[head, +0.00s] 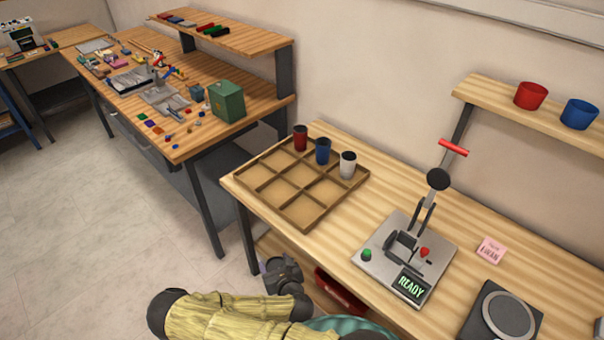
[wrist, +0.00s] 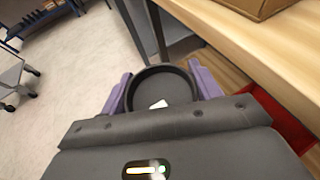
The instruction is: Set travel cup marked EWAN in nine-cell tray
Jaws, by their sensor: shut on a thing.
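The nine-cell tray (head: 262,208) is wooden and sits at the left end of the workbench in the head view. A red cup (head: 300,139), a blue cup (head: 323,152) and a white cup (head: 348,166) stand along its back side; the front cells look empty. No name on the cup is readable.
A pink note (head: 490,251) reading EWAN lies farther right, behind a dark round-plated device (head: 505,316). The bench edge lies close to my gripper, and a red bin (head: 340,290) sits below it.

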